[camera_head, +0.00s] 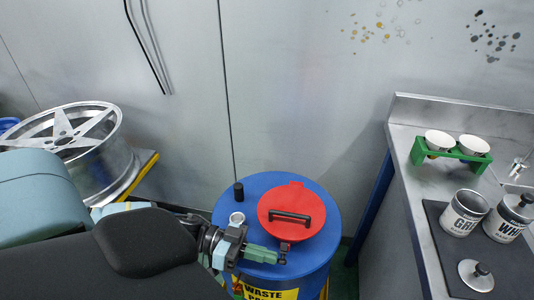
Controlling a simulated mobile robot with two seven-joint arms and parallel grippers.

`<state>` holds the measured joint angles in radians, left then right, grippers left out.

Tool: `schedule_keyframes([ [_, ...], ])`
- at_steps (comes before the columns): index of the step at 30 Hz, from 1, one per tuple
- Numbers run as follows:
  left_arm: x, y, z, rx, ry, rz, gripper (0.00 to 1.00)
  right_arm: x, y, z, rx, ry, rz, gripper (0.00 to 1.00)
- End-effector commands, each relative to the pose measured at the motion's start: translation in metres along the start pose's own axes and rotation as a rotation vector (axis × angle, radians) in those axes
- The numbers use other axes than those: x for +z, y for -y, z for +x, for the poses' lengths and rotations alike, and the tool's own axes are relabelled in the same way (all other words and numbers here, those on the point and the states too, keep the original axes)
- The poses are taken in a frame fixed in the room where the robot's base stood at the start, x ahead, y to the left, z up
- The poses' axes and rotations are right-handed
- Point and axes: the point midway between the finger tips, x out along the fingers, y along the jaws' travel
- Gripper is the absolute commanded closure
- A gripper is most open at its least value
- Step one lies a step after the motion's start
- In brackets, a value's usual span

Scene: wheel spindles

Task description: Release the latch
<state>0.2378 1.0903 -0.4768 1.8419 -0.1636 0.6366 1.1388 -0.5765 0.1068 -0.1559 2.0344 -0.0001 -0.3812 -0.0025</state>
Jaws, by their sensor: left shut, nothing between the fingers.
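A blue waste drum (318,262) stands at the bottom centre, with a yellow and black label on its front. A round red lid (310,222) with a black handle (290,217) lies flat on its top. A small dark latch (284,249) sits at the lid's front edge. My left gripper (275,256) comes in from the left, low over the drum top, with its green fingers shut and their tips right beside the latch. I cannot tell whether they touch it. My right gripper is not in view.
A black cap (239,192) and a silver cap (237,219) stand on the drum top, left of the lid. A steel counter (412,170) at right holds a green rack (450,157) with white cups, and labelled canisters (464,213) on a dark mat. A wheel rim (75,145) stands at left.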

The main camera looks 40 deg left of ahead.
Motion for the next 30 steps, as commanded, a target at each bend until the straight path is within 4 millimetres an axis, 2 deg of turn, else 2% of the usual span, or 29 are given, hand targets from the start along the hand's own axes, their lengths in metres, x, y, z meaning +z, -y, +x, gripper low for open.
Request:
schedule_keyframes([
  [18, 0.0044, -0.0013, 0.0007, -0.011, -0.001, 0.118, 1.00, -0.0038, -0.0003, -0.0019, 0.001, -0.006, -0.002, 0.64],
  [30, 0.0066, -0.0019, 0.0010, -0.010, -0.001, 0.122, 1.00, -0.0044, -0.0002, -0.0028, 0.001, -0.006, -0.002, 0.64],
])
